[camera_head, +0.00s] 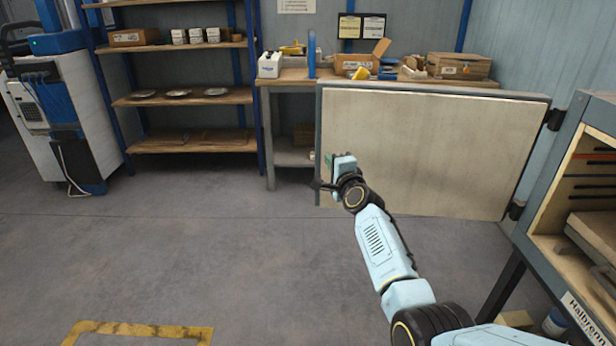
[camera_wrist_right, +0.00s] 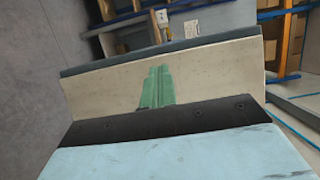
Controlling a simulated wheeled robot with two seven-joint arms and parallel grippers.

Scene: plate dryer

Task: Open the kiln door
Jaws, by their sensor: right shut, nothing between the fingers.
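The kiln door (camera_head: 430,150) stands wide open in the head view, swung out to the left from its hinges on the kiln (camera_head: 545,205), with its pale inner face towards me. My right gripper (camera_head: 328,161) is at the door's free left edge, in front of the inner face. In the right wrist view its green fingers (camera_wrist_right: 157,86) are together with nothing between them, and the door's pale face (camera_wrist_right: 215,75) lies just beyond them. I cannot tell whether they touch it. The door's outer side and handle are hidden. My left gripper is not in view.
The kiln's open chamber shows its shelves (camera_head: 592,175) at the right edge. A workbench (camera_head: 290,78) with boxes stands behind the door. A blue-framed shelf rack (camera_head: 190,100) and a white machine (camera_head: 62,115) stand at the back left. The floor at left and centre is clear.

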